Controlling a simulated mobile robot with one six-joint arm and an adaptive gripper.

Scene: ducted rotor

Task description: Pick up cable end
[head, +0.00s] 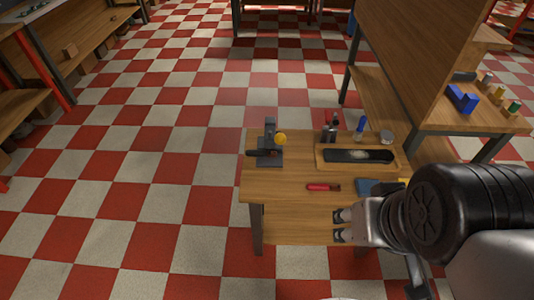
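I cannot make out a cable end for certain in the head view; it is too small or hidden. A small wooden table (290,222) stands ahead of me. A wooden tray (400,165) on it holds a long black part (358,156) with a small mark near its middle. My gripper (343,225) is over the front of the table, pointing left. Its two fingertips are apart with nothing seen between them. My arm hides the table's front right corner.
A red-handled tool (322,187) and a blue item (367,187) lie in front of the tray. Small bottles (329,132) stand behind it. A wooden shelf unit (415,60) rises at right. The checkered floor is clear at left.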

